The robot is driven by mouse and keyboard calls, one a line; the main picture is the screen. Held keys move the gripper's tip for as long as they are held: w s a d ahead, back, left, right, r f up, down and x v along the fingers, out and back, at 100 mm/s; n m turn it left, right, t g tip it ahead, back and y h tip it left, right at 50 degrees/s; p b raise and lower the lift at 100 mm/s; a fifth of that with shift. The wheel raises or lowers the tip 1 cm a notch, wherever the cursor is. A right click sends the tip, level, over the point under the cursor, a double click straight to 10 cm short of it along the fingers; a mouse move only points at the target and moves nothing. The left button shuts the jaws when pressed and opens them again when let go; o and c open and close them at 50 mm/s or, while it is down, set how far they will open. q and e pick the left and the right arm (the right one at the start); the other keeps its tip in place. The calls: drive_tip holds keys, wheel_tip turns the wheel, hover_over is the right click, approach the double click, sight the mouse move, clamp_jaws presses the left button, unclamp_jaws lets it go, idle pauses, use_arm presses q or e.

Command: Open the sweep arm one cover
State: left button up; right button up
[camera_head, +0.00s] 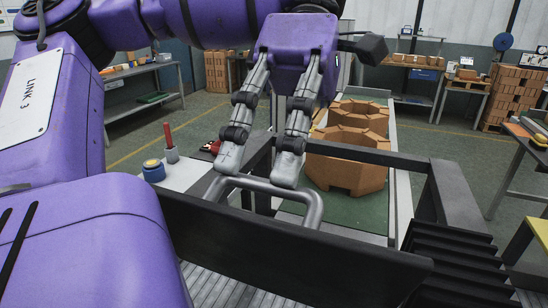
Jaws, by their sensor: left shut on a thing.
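The sweep arm cover (290,262) is a dark panel across the lower middle of the view, its near face toward me. A grey tubular handle (311,207) rises from its top edge. My left gripper (258,170), grey fingers under a purple wrist, points down with its fingertips at the handle and is shut on it. The fingers hide part of the handle bar. My right gripper is not in view.
A dark frame (352,153) stands behind the cover. Octagonal orange brick pieces (346,165) sit on a green surface beyond it. A blue jar (153,171) and a grey cup (171,155) stand left. Ribbed black bellows (455,265) lie right. Workbenches stand farther back.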

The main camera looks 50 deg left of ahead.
use_arm(q)
drive_tip(key=shift+w+a+f, duration=0.15)
drive_tip(key=shift+w+f, duration=0.1)
drive_tip(key=shift+f, duration=0.35)
drive_tip(key=shift+c, duration=0.2)
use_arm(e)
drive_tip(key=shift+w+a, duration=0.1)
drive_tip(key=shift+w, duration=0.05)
use_arm(q)
drive_tip(key=o, duration=1.1)
drive_tip(key=shift+w+a, duration=0.1)
drive_tip(key=shift+w, duration=0.05)
drive_tip(key=shift+c, duration=0.2)
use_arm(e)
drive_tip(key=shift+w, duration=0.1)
use_arm(q)
drive_tip(key=shift+r, duration=0.15)
drive_tip(key=shift+c, duration=0.8)
